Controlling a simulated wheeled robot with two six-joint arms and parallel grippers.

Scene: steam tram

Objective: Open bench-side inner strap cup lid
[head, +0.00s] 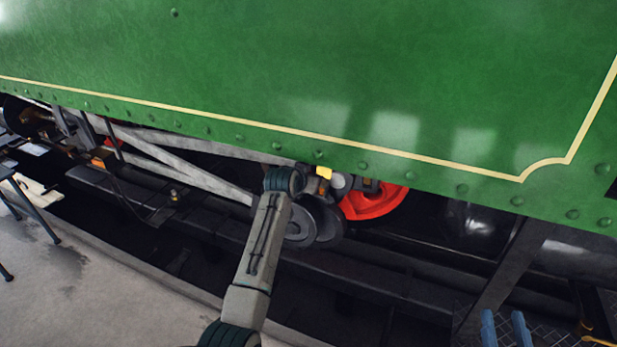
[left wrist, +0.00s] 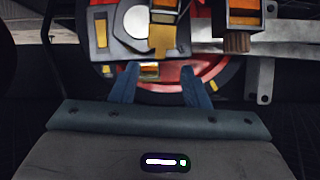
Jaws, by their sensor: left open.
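In the left wrist view, a small brass-coloured piece (left wrist: 150,71) sits just beyond and between the two blue fingertips of my left gripper (left wrist: 160,75). The fingers are apart and hold nothing. Above it is a yellow-brass flap-like part (left wrist: 162,42) beside a pale round disc (left wrist: 136,20). An orange-topped dark box (left wrist: 240,16) is at the upper right. I cannot tell which part is the inner strap cup lid. In the head view a yellow piece (head: 323,173) shows by the rods; my left arm hides its own gripper. My right gripper (head: 505,328) is open and empty at the lower right.
The green side panel (head: 300,70) overhangs the running gear. A red wheel (head: 375,202) and grey rods (head: 200,178) lie beneath it. A dark beam (head: 350,280) runs along the front.

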